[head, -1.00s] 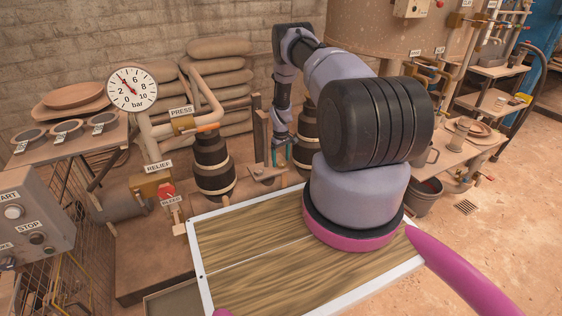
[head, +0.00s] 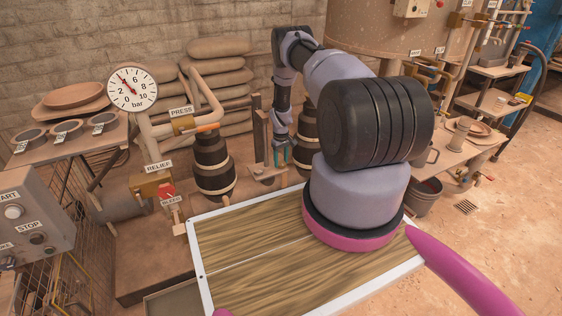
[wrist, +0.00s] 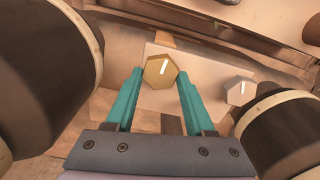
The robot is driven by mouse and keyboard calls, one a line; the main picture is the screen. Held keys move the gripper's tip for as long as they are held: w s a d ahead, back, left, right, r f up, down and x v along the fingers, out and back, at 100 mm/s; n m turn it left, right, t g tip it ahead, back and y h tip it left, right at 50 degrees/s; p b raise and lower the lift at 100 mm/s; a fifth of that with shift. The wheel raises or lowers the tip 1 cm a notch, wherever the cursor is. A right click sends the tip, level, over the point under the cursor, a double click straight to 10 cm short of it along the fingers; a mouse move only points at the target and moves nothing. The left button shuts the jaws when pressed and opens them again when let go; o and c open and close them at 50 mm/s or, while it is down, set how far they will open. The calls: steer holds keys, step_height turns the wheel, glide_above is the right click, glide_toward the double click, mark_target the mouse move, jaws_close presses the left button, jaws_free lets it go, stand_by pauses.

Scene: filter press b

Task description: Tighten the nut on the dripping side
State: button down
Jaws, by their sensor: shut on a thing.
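A brass hex nut (wrist: 159,72) with a white mark sits on a pale plate in the wrist view, between my teal fingertips. My gripper (wrist: 160,84) is shut on this nut, one finger on each side. A second, paler hex nut (wrist: 237,91), also with a white mark, sits to the right on the same plate, apart from the fingers. In the head view my gripper (head: 281,156) is low behind the wooden-topped tray, between two dark banded cylinders; the nuts are hidden there. I cannot make out any drip.
Dark cylinders flank my gripper closely, the left one (head: 212,165) and the right one (head: 306,135). A gauge (head: 132,88) reads about 4 bar. A red bleed valve (head: 168,190) and a relief label stand left. A post (head: 263,135) rises beside the gripper.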

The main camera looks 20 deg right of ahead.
mark_target(281, 163)
steer(key=shift+d+m, duration=0.1)
steer(key=shift+m, duration=2.6)
steer(key=shift+c, duration=1.3)
jaws_free()
step_height(281, 163, up, 11)
